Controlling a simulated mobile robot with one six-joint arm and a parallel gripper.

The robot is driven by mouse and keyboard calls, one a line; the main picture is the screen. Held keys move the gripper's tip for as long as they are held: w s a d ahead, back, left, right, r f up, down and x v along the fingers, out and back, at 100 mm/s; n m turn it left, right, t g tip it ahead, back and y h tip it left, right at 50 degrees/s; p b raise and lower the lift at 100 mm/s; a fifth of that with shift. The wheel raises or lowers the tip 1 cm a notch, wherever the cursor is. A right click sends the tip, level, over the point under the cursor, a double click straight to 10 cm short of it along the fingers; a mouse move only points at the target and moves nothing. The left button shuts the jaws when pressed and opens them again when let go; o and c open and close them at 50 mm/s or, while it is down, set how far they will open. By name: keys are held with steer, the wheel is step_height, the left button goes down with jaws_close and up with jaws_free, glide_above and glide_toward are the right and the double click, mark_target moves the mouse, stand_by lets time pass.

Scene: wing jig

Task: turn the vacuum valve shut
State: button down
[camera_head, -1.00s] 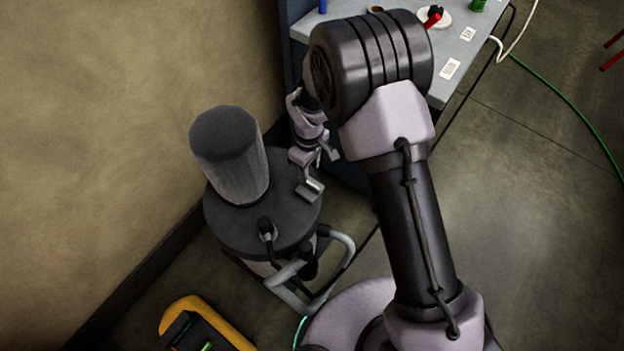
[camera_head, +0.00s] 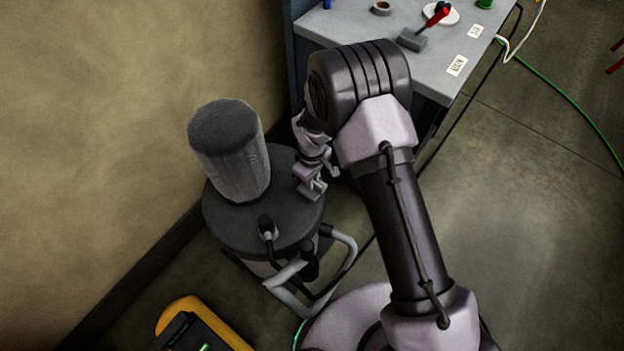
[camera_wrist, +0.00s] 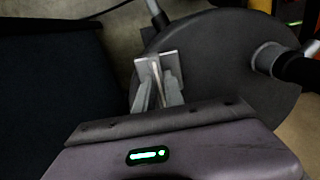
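The vacuum unit is a dark round tank (camera_head: 222,222) with a tall grey cylinder (camera_head: 230,150) on its lid. I cannot make out a clear valve handle; any handle at the gripper is hidden or too small to tell. My gripper (camera_head: 311,189) is over the lid's right edge, on the bench side. In the wrist view, its pale fingers (camera_wrist: 158,72) are close together above the dark lid (camera_wrist: 215,65). A thin pale strip shows between them, and I cannot tell whether it is gripped. A hose fitting (camera_head: 268,230) stands on the lid, apart from the gripper.
A grey bench (camera_head: 425,75) stands close behind and right of the tank, holding a red-handled tool (camera_head: 436,16) and a tape roll (camera_head: 381,8). A wall is at left. A grey tube handle (camera_head: 343,255) and a yellow case (camera_head: 190,310) are in front. Floor at right is open.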

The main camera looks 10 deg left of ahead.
steer(key=shift+m, duration=0.4)
steer(key=m+b, duration=0.1)
steer(key=m, duration=0.3)
steer(key=m+b, duration=0.1)
steer(key=m, duration=0.3)
steer(key=shift+m+b, duration=0.3)
steer(key=shift+b, duration=0.05)
steer(key=m+b, duration=0.1)
steer(key=m, duration=0.3)
steer(key=shift+m+b, duration=0.7)
steer(key=shift+m, duration=1.5)
steer(key=c, duration=1.4)
jaws_free()
steer(key=shift+c, duration=0.2)
